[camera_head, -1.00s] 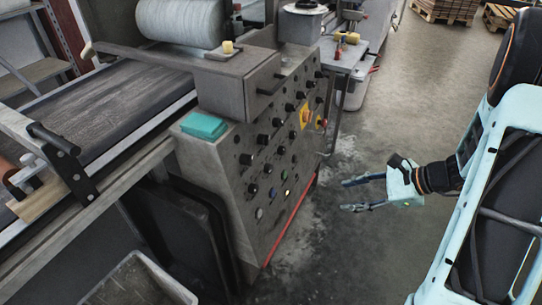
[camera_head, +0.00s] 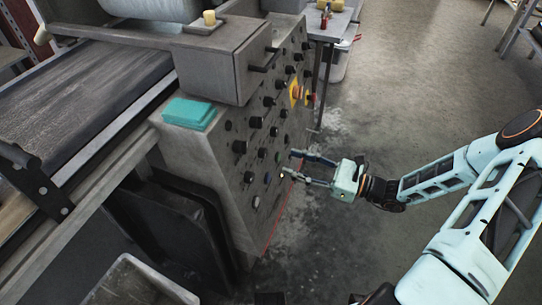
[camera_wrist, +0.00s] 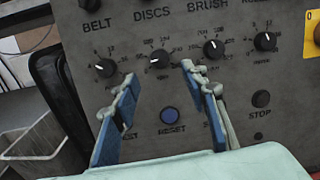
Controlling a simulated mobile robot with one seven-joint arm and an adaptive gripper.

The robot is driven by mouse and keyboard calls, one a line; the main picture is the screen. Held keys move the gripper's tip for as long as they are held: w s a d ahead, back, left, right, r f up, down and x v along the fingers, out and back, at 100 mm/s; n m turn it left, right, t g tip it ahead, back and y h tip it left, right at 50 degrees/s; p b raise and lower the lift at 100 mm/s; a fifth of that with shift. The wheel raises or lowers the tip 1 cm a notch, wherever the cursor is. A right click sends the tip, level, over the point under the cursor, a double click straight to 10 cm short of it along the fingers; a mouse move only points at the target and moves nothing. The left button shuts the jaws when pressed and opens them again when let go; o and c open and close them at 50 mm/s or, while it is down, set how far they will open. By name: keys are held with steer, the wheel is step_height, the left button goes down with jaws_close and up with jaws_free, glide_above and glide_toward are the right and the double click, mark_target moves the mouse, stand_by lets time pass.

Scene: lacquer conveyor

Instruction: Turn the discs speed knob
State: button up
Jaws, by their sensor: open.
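The discs speed knob (camera_wrist: 160,58) is a black knob with a white pointer mark and a printed scale, on the grey control panel (camera_wrist: 140,140) below the word DISCS. My gripper (camera_wrist: 153,80) is open and empty in front of the panel. In the wrist view its blue fingers stand left and right of the knob's column, with their tips slightly below the knob. I cannot tell whether they touch the panel. In the head view my gripper (camera_head: 290,164) is at the lower part of the panel, and I cannot tell which knob there is the discs one.
Similar knobs sit beside it, under BELT (camera_wrist: 105,67) and BRUSH (camera_wrist: 214,48). A blue RESET button (camera_wrist: 170,115) and a black STOP button (camera_wrist: 261,98) lie below. A teal box (camera_head: 190,113) rests on the machine's ledge. Open floor lies right of the panel.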

mark_target(266, 154)
steer(key=b+x, duration=0.1)
steer(key=x, duration=0.6)
steer(key=shift+a, duration=0.25)
steer(key=shift+c, duration=0.7)
jaws_close()
